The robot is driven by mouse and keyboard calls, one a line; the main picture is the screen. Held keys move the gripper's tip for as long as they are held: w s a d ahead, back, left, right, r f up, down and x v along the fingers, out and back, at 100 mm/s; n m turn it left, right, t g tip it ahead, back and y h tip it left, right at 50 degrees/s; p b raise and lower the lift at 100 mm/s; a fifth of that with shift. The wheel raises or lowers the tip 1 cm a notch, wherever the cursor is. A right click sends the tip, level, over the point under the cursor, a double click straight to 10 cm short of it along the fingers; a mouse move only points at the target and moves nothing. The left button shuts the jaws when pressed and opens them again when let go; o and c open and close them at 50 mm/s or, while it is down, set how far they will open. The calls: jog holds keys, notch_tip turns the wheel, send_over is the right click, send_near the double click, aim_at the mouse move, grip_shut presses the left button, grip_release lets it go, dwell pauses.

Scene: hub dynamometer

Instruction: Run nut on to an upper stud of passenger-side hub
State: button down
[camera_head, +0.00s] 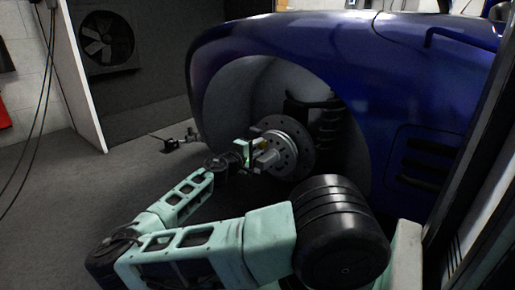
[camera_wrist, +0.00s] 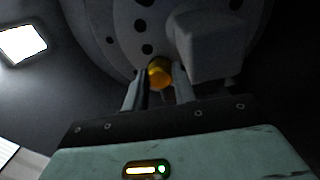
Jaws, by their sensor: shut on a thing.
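The passenger-side hub (camera_head: 290,150) is a grey disc with holes, inside the wheel arch of a blue car. In the wrist view its face (camera_wrist: 120,28) fills the top, with several dark holes and a block-like grey part (camera_wrist: 207,42) standing out from it. My gripper (camera_wrist: 158,88) is shut on a yellow-gold nut (camera_wrist: 160,73), held right in front of the hub face. My gripper also shows at the hub in the head view (camera_head: 256,153). The stud behind the nut is hidden, and I cannot tell whether the nut touches it.
The blue car body (camera_head: 400,80) arches over the hub. A metal fixture (camera_head: 180,139) lies left of the hub. The grey floor (camera_head: 60,200) at left is clear. A wall fan (camera_head: 107,42) is far back.

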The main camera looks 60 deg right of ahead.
jog(key=shift+d, duration=0.1)
jog(key=shift+f, duration=0.1)
jog(key=shift+f+m+b, duration=0.2)
jog(key=shift+m+b, duration=0.6)
jog(key=shift+b, duration=0.05)
jog(key=m+b, duration=0.7)
jog(key=m, duration=0.3)
jog(key=shift+r+b, duration=0.1)
jog(key=shift+b, duration=0.2)
jog(key=shift+r+m, duration=0.25)
jog(key=shift+m, duration=0.05)
jog(key=c, duration=1.3)
grip_release()
jog(key=shift+c, duration=0.2)
